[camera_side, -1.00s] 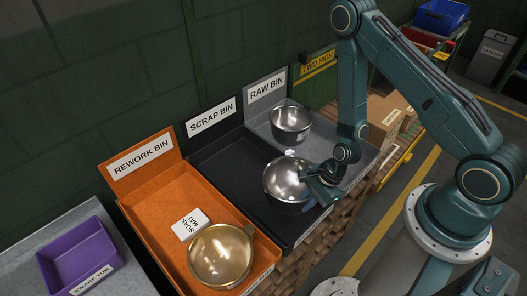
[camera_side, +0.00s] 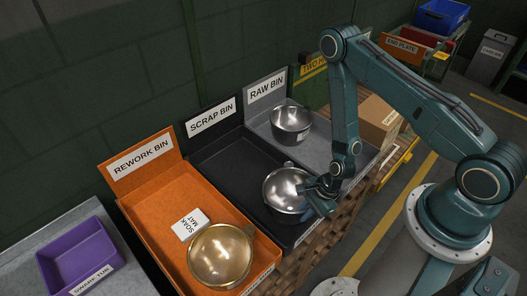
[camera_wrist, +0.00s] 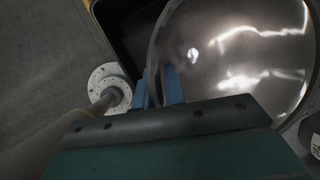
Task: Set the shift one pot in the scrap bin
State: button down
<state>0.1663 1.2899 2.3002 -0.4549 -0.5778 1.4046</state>
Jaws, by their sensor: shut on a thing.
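A shiny steel pot (camera_side: 287,186) is at the front right part of the black scrap bin (camera_side: 228,165) in the side view. My gripper (camera_side: 318,189) is shut on the pot's right edge. In the wrist view, the blue fingers (camera_wrist: 159,88) pinch at the wall of the pot (camera_wrist: 235,65), whose shiny inside faces the camera. The pot sits low within the bin's outline; I cannot tell whether it touches the bin floor. No shift label is readable on it.
The raw bin (camera_side: 335,140) holds another steel pot (camera_side: 291,122). The orange rework bin (camera_side: 160,190) holds a brass pot (camera_side: 219,255) and a white soak mat (camera_side: 190,224). A purple tub (camera_side: 76,255) stands at far left. The scrap bin's back is clear.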

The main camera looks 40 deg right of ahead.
jog(key=shift+f, duration=0.8)
jog(key=shift+f, duration=0.1)
jog(key=c, duration=1.7)
grip_release()
jog(key=shift+c, duration=0.2)
jog(key=v, duration=1.2)
